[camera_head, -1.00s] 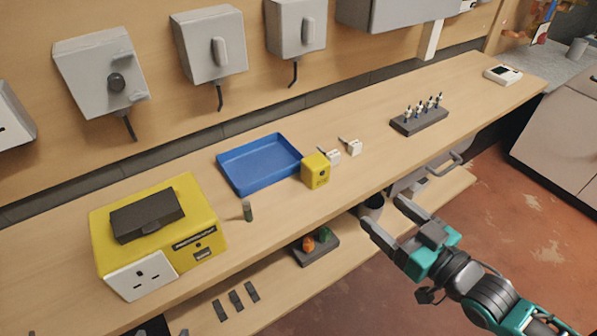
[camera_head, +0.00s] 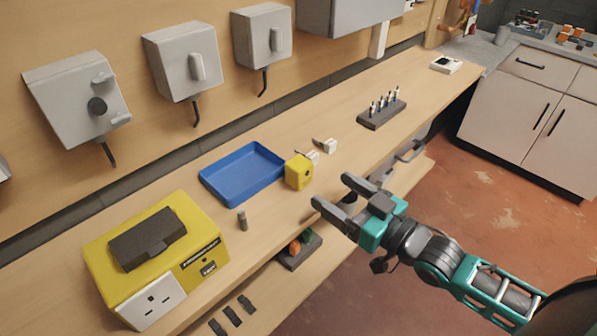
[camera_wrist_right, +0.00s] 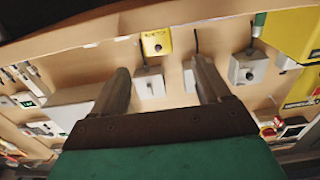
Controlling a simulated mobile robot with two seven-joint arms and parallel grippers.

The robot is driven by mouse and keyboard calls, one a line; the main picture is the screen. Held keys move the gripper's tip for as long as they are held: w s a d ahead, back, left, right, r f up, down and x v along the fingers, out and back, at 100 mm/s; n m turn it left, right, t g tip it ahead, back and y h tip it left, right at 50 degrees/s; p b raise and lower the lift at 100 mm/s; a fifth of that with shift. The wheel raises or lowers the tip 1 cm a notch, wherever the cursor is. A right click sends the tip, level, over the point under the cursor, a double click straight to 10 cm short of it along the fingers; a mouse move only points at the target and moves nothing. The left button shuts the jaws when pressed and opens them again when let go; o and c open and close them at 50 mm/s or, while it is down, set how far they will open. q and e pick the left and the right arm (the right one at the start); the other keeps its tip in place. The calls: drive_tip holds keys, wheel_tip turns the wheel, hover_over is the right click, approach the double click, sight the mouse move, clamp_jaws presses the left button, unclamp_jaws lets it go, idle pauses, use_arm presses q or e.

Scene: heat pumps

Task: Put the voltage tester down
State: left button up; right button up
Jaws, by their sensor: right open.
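I cannot tell for sure which thing is the voltage tester. In the head view, a small yellow box (camera_head: 299,172) stands upright on the bench, right of the blue tray. A small grey-green cylinder (camera_head: 242,220) stands on the bench in front of the tray. My right gripper (camera_head: 332,191) is open and empty, near the bench's front edge, to the right of and apart from the yellow box. In the right wrist view its two fingers (camera_wrist_right: 161,66) are spread with nothing between them. My left gripper is in neither view.
The blue tray (camera_head: 245,174) is empty. A large yellow unit (camera_head: 203,245) with a white socket face and black case stands at the left. A dark rack (camera_head: 382,114) holds several slim pieces. White connectors lie behind the small box. A lower shelf holds small parts. Grey boxes hang on the wall.

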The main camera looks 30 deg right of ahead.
sight(307, 170)
drive_tip(key=shift+x, duration=1.9)
drive_tip(key=shift+r+x, duration=0.2)
drive_tip(key=shift+x, duration=2.35)
drive_tip(key=shift+d, duration=0.1)
drive_tip(key=c, duration=1.1)
